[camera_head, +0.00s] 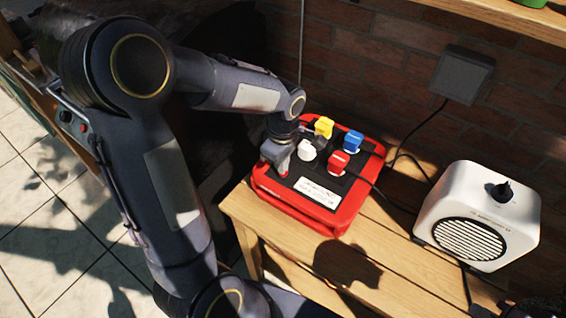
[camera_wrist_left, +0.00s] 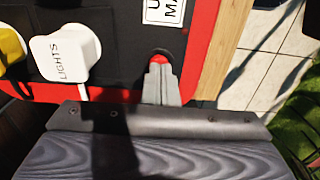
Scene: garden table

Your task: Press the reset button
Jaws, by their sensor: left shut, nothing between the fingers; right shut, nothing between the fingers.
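A red power box (camera_head: 345,212) with a black top lies on the wooden table. My left gripper (camera_head: 283,170) is over the box's near-left corner, with its fingers shut and empty. In the left wrist view the closed fingertips (camera_wrist_left: 160,72) are right at a small round red button (camera_wrist_left: 159,58) in the black top. They cover most of it, and I cannot tell whether they touch it. My right gripper is not in view.
White (camera_head: 307,150), yellow (camera_head: 323,127), blue (camera_head: 353,140) and red (camera_head: 338,161) plugs stand in the box close to my gripper. The white one reads LIGHTS in the left wrist view (camera_wrist_left: 66,57). A white speaker-like box (camera_head: 478,212) stands to the right. Bare table (camera_head: 390,262) lies in front.

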